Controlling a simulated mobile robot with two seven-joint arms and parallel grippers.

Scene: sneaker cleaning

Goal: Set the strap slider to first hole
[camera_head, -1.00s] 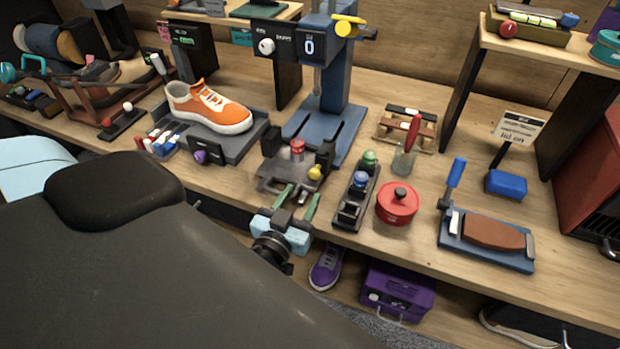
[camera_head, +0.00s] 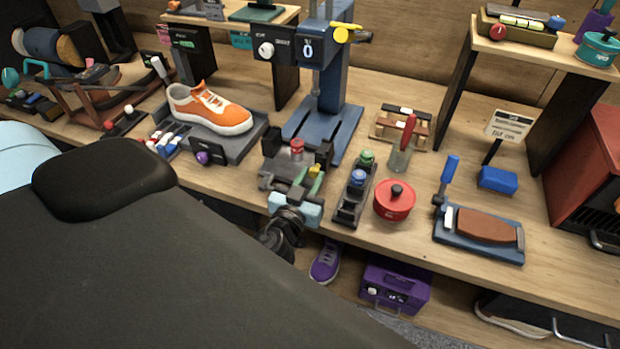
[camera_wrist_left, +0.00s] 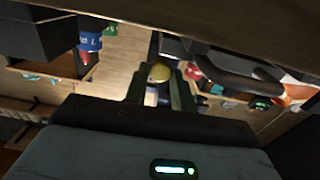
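A grey-black fixture (camera_head: 285,172) with a red knob (camera_head: 297,146) stands at the front edge of the bench, before the blue press. A small yellow knob (camera_wrist_left: 160,72) on its front side shows between my fingers in the left wrist view. I cannot tell for certain which part is the strap slider, and no holes can be made out. My left gripper (camera_head: 305,177) is at the fixture's front, its green fingers pointing at it. In the left wrist view its fingertips (camera_wrist_left: 161,82) stand apart on either side of the yellow knob; contact is unclear. My right gripper is out of view.
A black rack (camera_head: 353,196) with blue and green knobs stands close on the right, then a red lidded pot (camera_head: 395,200). An orange sneaker (camera_head: 210,110) sits on a grey tray at left. A purple box (camera_head: 395,288) is on the shelf below.

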